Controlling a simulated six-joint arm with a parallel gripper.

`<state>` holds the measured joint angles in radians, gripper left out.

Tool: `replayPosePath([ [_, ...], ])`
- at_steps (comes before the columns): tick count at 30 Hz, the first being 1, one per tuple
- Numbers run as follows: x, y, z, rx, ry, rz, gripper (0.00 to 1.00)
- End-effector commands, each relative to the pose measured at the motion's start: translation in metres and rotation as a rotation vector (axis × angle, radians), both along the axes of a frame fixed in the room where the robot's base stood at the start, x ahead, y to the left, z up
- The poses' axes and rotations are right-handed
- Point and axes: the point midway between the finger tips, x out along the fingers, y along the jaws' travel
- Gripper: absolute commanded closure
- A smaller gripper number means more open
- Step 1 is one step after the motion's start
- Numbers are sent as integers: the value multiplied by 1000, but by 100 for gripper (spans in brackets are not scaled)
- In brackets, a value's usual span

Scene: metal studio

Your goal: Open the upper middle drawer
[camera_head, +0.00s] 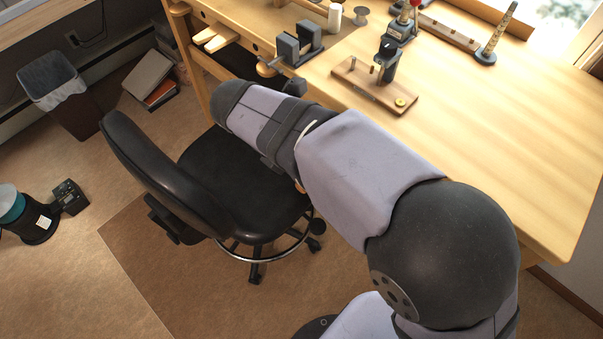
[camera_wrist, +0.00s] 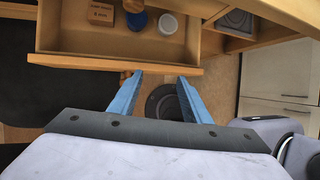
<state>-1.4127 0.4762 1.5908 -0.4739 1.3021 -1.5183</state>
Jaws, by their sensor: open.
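In the wrist view a wooden drawer (camera_wrist: 105,63) is pulled out and I look down into it. It holds a wooden block (camera_wrist: 101,12), a blue round item (camera_wrist: 137,20) and a white round item (camera_wrist: 168,24). My gripper (camera_wrist: 160,76) has two blue fingers spread apart with nothing between them, just in front of the drawer's front panel. A small brown piece, perhaps the knob, shows beside the left fingertip. I cannot tell whether the fingertips touch the panel. In the head view my arm hides the drawer and the gripper.
The wooden workbench (camera_head: 500,130) carries a small vise (camera_head: 299,44) and a wooden-based tool stand (camera_head: 375,85). A black chair (camera_head: 243,185) stands left of my arm, close to the bench. Another compartment (camera_wrist: 236,20) lies right of the drawer. A waste bin (camera_head: 62,90) stands far left.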

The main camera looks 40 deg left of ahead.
Motion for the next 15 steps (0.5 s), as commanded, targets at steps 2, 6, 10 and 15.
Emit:
replayPosePath([
  [2, 2, 7, 12, 52, 147, -14, 56],
  [6, 2, 27, 27, 173, 343, 4, 56],
  [10, 1, 40, 24, 250, 437, 25, 56],
  [15, 0, 40, -20, 245, 430, 29, 56],
])
